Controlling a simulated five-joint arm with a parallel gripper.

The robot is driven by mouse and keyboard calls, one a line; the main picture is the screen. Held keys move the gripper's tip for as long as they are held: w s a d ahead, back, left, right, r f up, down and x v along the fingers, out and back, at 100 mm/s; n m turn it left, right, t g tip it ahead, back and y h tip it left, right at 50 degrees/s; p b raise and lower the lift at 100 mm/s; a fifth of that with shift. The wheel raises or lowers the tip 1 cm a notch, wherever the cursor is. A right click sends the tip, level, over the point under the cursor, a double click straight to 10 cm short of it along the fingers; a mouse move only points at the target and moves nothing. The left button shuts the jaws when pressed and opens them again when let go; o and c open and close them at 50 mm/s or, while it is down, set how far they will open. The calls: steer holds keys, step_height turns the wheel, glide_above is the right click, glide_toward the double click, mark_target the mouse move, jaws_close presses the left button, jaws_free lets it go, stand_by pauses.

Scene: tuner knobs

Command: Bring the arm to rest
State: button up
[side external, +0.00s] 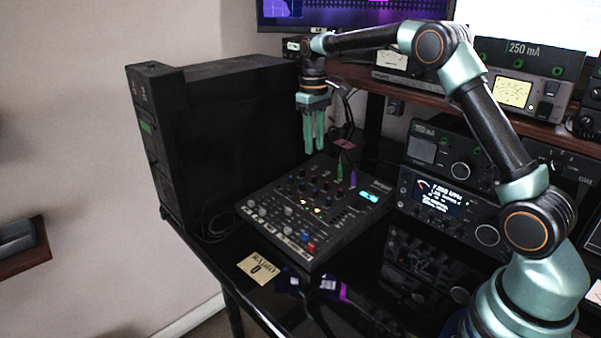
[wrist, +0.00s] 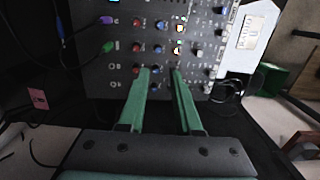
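My gripper (side external: 314,134) hangs pointing down above the back left part of a black mixer (side external: 318,212) with small coloured knobs. In the wrist view the two green fingers of my gripper (wrist: 161,72) are apart, with nothing between them but the mixer (wrist: 120,30) panel and its knobs beyond. The fingertips look clear of the panel in the side view, though the exact gap is hard to judge. The arm reaches from the right, bent high at the elbow.
A tall black case (side external: 205,140) stands left of my gripper. Radio units (side external: 445,200) and a shelf with meters (side external: 510,90) stand at the right. Green and purple plugs (side external: 353,180) with cables stick up from the mixer. A paper card (side external: 261,268) lies at the desk's front.

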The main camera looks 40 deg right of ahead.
steer(key=s+a+r+t, duration=0.3)
steer(key=s+a+r, duration=0.2)
steer(key=s+r, duration=0.4)
steer(key=s+a+f+t, duration=0.1)
steer(key=s+a, duration=0.1)
steer(key=s, duration=0.4)
steer(key=s+a+f+t, duration=0.1)
steer(key=s+a+t, duration=0.1)
steer(key=s, duration=0.5)
steer(key=shift+s+f, duration=0.3)
steer(key=shift+f, duration=0.05)
jaws_close()
